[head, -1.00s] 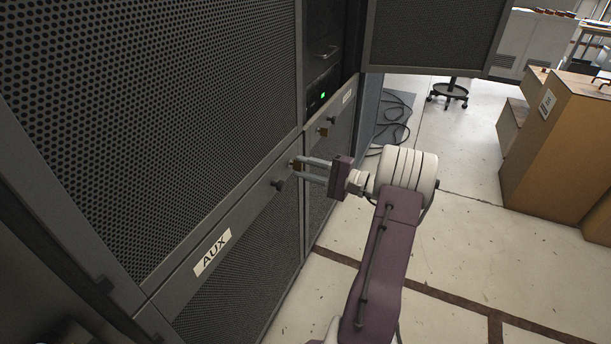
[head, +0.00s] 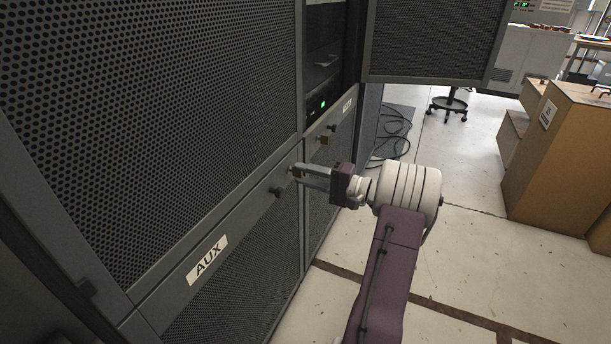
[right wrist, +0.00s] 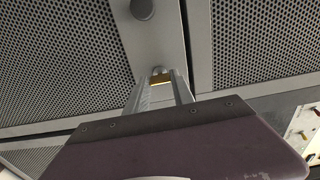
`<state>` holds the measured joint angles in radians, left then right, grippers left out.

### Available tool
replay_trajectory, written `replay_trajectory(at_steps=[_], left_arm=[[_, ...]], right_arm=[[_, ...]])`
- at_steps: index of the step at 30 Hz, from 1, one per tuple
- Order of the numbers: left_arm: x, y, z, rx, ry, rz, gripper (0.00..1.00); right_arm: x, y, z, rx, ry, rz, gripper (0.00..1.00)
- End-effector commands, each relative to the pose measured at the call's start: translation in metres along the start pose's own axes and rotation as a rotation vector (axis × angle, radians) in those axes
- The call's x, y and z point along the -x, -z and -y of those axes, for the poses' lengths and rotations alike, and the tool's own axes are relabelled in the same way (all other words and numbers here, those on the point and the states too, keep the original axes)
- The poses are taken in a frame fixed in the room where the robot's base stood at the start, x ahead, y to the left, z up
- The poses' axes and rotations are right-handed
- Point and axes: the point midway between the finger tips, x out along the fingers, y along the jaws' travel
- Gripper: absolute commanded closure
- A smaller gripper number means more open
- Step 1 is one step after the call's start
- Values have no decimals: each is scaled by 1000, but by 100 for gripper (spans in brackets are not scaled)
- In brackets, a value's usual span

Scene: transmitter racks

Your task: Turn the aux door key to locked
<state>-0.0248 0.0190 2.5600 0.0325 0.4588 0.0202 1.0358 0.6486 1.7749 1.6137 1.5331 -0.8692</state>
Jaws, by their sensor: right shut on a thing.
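The aux door (head: 228,279) carries a white AUX label (head: 207,260) on its upper strip. A brass key (head: 296,172) sits at the right end of that strip, and it also shows in the right wrist view (right wrist: 160,79). My right gripper (head: 301,173) is shut on the key, its two fingers reaching in from the right. The fingers partly hide the key, so I cannot tell its exact angle. A dark round knob (head: 275,191) is left of the key. My left gripper is not in view.
A neighbouring door to the right has its own brass key (head: 324,140) and knob (head: 332,127). An open mesh door (head: 435,40) hangs at the top. Cardboard boxes (head: 565,140) stand at the right. Cables (head: 393,130) lie on the floor behind.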

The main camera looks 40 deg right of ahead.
Motion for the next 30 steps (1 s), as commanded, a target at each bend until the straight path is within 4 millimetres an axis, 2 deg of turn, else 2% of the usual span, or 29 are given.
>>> replay_trajectory(at_steps=[2, 3, 5, 6, 16, 24, 30], left_arm=[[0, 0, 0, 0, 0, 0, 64], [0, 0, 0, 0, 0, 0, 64], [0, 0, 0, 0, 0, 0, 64], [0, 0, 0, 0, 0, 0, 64], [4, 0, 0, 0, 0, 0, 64], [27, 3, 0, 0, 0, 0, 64], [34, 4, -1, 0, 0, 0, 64]], right_arm=[[0, 0, 0, 0, -1, 1, 100], [0, 0, 0, 0, -1, 1, 68], [0, 0, 0, 0, -1, 1, 52], [0, 0, 0, 0, -1, 1, 49], [5, 0, 1, -2, -1, -1, 49], [62, 1, 4, -2, 0, -4, 49], [88, 0, 1, 0, 0, -1, 49]])
